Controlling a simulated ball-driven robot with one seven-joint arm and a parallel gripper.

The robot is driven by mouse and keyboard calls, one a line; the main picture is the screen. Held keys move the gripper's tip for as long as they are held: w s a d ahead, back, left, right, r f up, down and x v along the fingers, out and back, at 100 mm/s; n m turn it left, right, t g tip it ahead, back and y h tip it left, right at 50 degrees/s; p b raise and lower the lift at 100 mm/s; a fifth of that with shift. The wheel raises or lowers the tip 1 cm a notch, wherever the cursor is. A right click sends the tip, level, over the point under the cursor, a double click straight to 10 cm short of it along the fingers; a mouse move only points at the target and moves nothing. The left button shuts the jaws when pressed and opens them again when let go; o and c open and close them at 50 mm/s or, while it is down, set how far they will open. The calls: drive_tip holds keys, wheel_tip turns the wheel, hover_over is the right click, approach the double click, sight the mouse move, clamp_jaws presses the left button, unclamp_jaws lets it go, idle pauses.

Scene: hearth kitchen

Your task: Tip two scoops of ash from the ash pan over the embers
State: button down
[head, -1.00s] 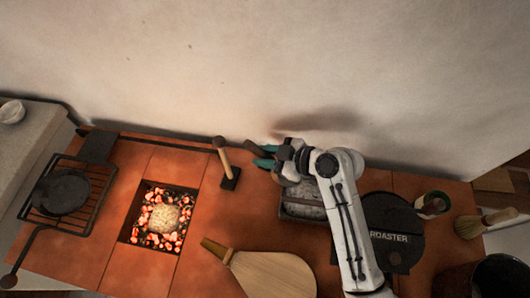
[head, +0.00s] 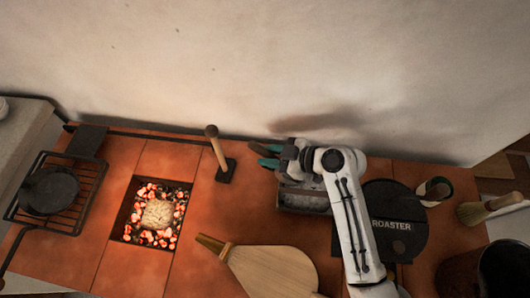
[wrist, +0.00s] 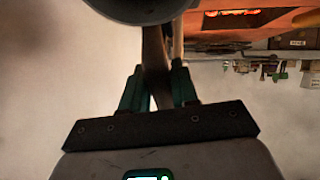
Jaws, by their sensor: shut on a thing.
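In the head view my gripper (head: 264,156), with teal fingers, is above the back left of the ash pan (head: 303,207), close to the wall. In the wrist view the teal fingers (wrist: 160,90) are shut on the scoop's brown handle (wrist: 156,55). A dark rounded form (wrist: 140,6) at the top edge looks like the scoop's bowl; its contents are hidden. The ash pan holds grey ash and is partly covered by my arm. The embers (head: 137,222) glow in a square pit at left, with a pale mound in their middle.
A wooden-handled tool (head: 217,150) stands upright between pit and pan. Bellows (head: 270,270) lie in front. A black roaster (head: 398,220), a can (head: 434,191) and a brush (head: 490,208) are at right. A pan on a grill (head: 48,190) is at far left.

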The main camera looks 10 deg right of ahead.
drive_tip(key=shift+s+d+f+b, duration=0.15)
drive_tip(key=shift+s+d, duration=0.1)
drive_tip(key=shift+d, duration=0.6)
drive_tip(key=shift+s+d+r+b, duration=0.15)
drive_tip(key=shift+s+d, duration=0.15)
drive_tip(key=shift+d, duration=0.55)
drive_tip(key=shift+s+d+f+b, duration=0.15)
drive_tip(key=shift+s+d, duration=0.1)
drive_tip(key=shift+d, duration=0.6)
wheel_tip(320, 180, up, 15)
drive_tip(key=g+h+p, duration=0.2)
drive_tip(key=h+p, duration=0.4)
drive_tip(key=p, duration=0.2)
drive_tip(key=shift+n+g, duration=0.3)
drive_tip(key=shift+n, duration=0.1)
idle(0.4)
